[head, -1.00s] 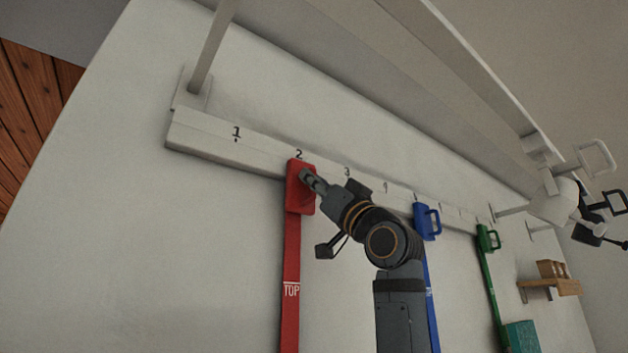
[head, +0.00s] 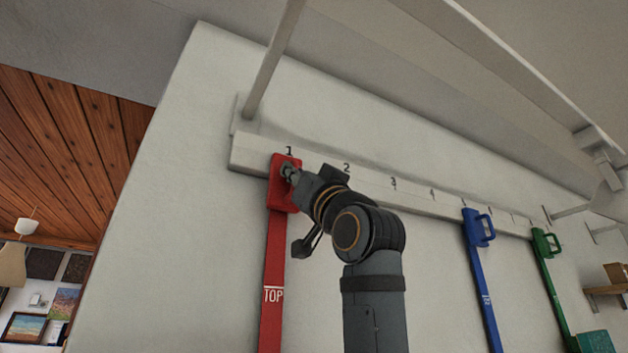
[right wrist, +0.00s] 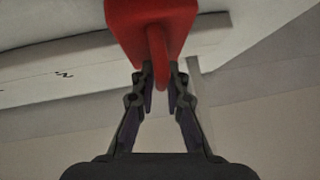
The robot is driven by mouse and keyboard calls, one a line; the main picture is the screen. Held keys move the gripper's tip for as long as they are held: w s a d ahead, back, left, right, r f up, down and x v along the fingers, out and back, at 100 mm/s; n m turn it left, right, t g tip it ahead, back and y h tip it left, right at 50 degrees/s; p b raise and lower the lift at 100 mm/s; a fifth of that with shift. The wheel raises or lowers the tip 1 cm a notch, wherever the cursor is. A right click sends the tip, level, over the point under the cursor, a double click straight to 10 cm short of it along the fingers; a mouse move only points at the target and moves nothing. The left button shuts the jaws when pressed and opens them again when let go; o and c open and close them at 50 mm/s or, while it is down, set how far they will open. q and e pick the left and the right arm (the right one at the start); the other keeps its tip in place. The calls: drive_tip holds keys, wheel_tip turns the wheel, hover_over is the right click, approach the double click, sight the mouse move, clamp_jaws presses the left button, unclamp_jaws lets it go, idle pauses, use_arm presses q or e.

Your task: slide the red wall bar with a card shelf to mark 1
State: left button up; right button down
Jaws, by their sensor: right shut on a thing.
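The red wall bar (head: 275,250) hangs from the white numbered rail (head: 420,203), with the word TOP on its strip. Its red head block (head: 278,199) sits on the rail just under mark 1 (head: 289,150). My right gripper (head: 289,174) is shut on the bar's handle. In the right wrist view, the two fingers of my right gripper (right wrist: 162,82) close around the red handle (right wrist: 158,50) below the red block (right wrist: 150,18). No card shelf can be made out on the visible part of the red bar. My left gripper is not in view.
A blue bar (head: 478,235) and a green bar (head: 544,246) hang farther right on the same rail. A white bracket post (head: 272,65) rises above the rail's left end. The rail is clear between the red and blue bars.

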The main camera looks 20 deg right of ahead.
drive_tip(key=shift+d, duration=0.45)
drive_tip(key=c, duration=1.4)
unclamp_jaws()
drive_tip(key=shift+a, duration=0.15)
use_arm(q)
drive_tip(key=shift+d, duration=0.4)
use_arm(e)
drive_tip(key=v, duration=1.2)
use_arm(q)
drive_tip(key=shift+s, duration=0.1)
